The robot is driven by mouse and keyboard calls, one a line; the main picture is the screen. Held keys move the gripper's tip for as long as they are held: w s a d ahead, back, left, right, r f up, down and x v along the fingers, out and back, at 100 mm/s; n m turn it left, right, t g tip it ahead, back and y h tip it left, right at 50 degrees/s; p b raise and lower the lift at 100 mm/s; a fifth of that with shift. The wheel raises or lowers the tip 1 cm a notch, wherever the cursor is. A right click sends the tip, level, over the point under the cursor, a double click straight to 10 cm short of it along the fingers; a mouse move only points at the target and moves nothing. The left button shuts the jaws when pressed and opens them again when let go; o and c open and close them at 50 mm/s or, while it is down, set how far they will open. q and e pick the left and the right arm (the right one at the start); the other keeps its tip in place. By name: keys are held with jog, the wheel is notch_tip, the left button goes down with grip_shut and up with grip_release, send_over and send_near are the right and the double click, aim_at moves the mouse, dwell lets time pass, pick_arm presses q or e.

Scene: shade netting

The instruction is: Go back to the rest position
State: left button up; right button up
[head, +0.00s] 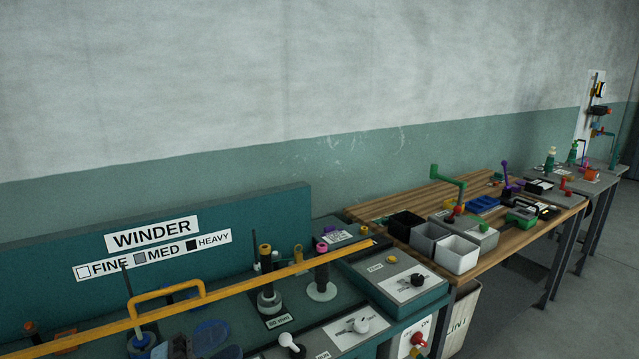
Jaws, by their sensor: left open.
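The dark and blue shapes of my left gripper (200,344) show low at the bottom edge, left of centre, in front of the winder bench. Only a small part of it is in view and the frame cuts it off. It is open, and I see nothing held in it. It is below the yellow bar (240,302) and left of the spool posts. My right gripper is not in view.
The yellow bar with a raised handle (168,293) crosses the winder bench. Spool posts (321,275) and a switch box (400,281) stand to the right. A wooden table (378,209) with bins (459,254) lies beyond. Open floor (560,325) is at lower right.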

pick_arm(q)
jog(key=s+a+f+n+t+y, duration=0.2)
jog(key=f+n+t+y, duration=0.1)
jog(key=f+n+y, duration=0.55)
jog(key=s+a+f+n+t+y, duration=0.1)
jog(key=s+f+n+t+y, duration=0.3)
jog(key=f+n, duration=0.7)
jog(key=s+f+n+g+y, duration=0.4)
jog(key=s+f+n+g, duration=0.25)
jog(key=s+f, duration=0.4)
notch_tip(320, 180, up, 11)
jog(key=s+a+p, duration=0.1)
jog(key=p, duration=1.3)
jog(key=shift+s+a+t+p, duration=0.2)
jog(key=shift+t+p, duration=0.15)
jog(key=shift+p, duration=0.05)
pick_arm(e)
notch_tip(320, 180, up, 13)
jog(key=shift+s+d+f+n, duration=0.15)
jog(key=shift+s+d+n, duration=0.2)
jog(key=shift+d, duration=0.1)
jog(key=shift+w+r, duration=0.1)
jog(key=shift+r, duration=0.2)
